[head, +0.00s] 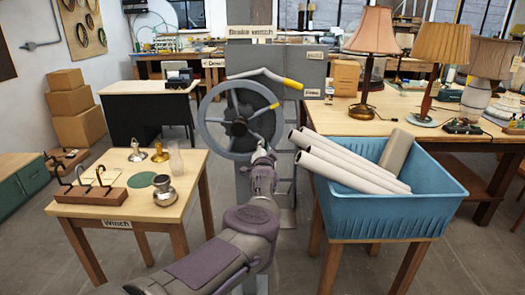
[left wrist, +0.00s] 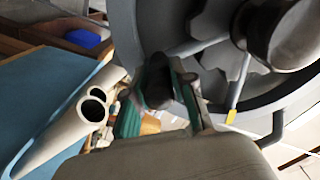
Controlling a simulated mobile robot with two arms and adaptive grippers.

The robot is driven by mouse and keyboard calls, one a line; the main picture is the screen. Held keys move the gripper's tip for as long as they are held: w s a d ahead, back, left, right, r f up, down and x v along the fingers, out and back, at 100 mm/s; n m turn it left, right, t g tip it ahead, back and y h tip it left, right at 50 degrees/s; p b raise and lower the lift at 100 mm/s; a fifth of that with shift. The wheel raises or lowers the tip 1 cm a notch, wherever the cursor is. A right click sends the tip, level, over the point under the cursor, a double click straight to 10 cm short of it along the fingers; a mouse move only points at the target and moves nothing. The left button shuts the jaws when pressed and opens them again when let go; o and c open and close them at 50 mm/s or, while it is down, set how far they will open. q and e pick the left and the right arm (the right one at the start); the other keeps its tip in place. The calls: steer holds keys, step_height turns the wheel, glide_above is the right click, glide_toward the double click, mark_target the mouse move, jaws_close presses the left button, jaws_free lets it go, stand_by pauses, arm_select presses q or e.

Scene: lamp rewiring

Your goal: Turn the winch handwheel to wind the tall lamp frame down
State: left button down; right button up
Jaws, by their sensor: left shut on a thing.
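The winch handwheel (head: 204,117) is a large grey wheel with a dark hub and spokes, upright on a grey column in the middle of the head view. One spoke carries a yellow mark. My left gripper (head: 262,153) is at the lower right of its rim. In the left wrist view, the green-padded fingers of my left gripper (left wrist: 158,100) are shut on a dark part of the handwheel (left wrist: 125,28); whether this is rim or grip is hard to tell. My right gripper is out of view. I cannot make out the tall lamp frame.
A grey lever (head: 262,73) with a yellow end sits above the wheel. A blue bin (head: 385,222) of pale tubes stands close on the right. A small wooden table (head: 115,209) with hooks and lamp parts is on the left. Lamps stand on a bench (head: 395,125) behind.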

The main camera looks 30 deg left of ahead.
mark_target(265, 134)
arm_select(q)
steer(key=shift+r, duration=0.25)
steer(key=c, duration=1.2)
jaws_free()
steer(key=shift+w, duration=0.1)
steer(key=shift+o, duration=1.1)
steer(key=shift+f, duration=0.2)
step_height(265, 134, up, 3)
steer(key=shift+w+r, duration=0.1)
steer(key=shift+r, duration=0.1)
steer(key=r, duration=0.3)
steer(key=shift+s+a, duration=0.1)
steer(key=shift+s, duration=0.1)
steer(key=shift+w+r, duration=0.1)
steer(key=shift+r, duration=1.7)
